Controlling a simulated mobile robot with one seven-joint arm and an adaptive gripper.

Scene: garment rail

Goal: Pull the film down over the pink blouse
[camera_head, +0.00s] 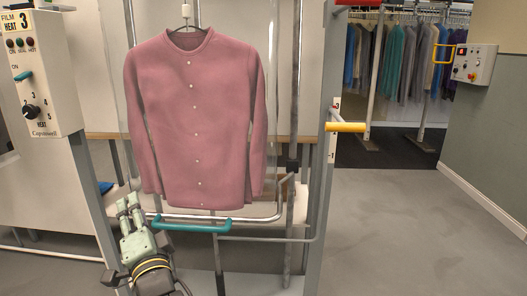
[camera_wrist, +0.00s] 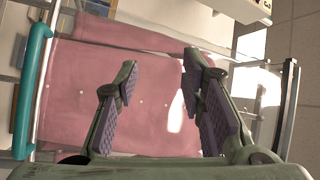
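The pink blouse (camera_head: 197,115) hangs upright from a hanger in the head view, buttons facing me. It fills much of the wrist view (camera_wrist: 140,110) beyond my fingers. Clear film shows faintly around the blouse, with an edge right of the sleeve (camera_head: 269,75); its full extent is hard to tell. A teal handle (camera_head: 192,226) lies level just below the hem, and it stands at the left of the wrist view (camera_wrist: 30,90). My gripper (camera_head: 129,201) is at the handle's left end, apart from it. Its fingers (camera_wrist: 158,75) are open with nothing between them.
A control box (camera_head: 42,75) with a dial and lamps stands at upper left. Hanging garments (camera_head: 395,60) are behind. The floor at right is clear.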

